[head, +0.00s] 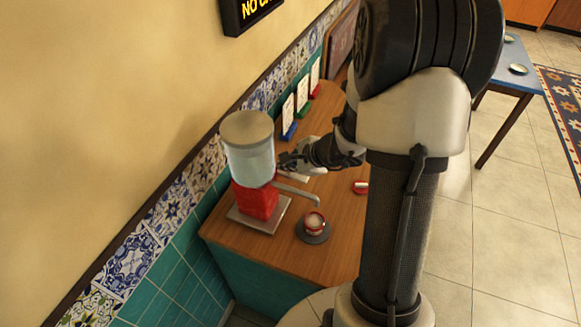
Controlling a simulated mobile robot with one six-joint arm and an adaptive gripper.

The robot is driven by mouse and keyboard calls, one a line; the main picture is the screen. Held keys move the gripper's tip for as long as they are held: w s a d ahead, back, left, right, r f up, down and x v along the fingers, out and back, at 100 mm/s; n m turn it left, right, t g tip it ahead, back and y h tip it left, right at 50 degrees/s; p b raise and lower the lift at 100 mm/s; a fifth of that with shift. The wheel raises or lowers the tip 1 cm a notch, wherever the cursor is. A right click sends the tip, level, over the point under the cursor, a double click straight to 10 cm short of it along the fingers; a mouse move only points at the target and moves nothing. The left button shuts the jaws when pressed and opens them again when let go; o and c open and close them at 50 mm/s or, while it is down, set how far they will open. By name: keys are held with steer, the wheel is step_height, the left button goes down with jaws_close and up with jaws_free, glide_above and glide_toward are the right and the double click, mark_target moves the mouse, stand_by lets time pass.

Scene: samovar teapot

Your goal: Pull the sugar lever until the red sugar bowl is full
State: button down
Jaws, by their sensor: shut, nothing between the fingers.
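The sugar dispenser has a red base (254,203), a clear hopper (251,162) and a grey lid, and stands on the counter. A grey spout (298,192) reaches right from it and bends down at its end. My gripper (285,161) is shut and empty, close to the right side of the hopper, above the spout. I cannot make out the lever clearly, nor whether the gripper touches it.
The wooden counter (235,240) runs along a tiled wall. A small red and white item (361,187) lies right of the spout, partly behind my arm. A blue table (508,75) stands at the far right.

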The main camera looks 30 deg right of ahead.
mark_target(287, 174)
steer(key=shift+a+r+p, duration=0.15)
steer(key=shift+r+p, duration=0.3)
steer(key=shift+r, duration=0.45)
steer(key=r+p, duration=0.3)
steer(key=r, duration=0.2)
steer(key=shift+w+p, duration=0.2)
steer(key=shift+p, duration=0.15)
steer(key=shift+s+f, duration=0.1)
stand_by(0.3)
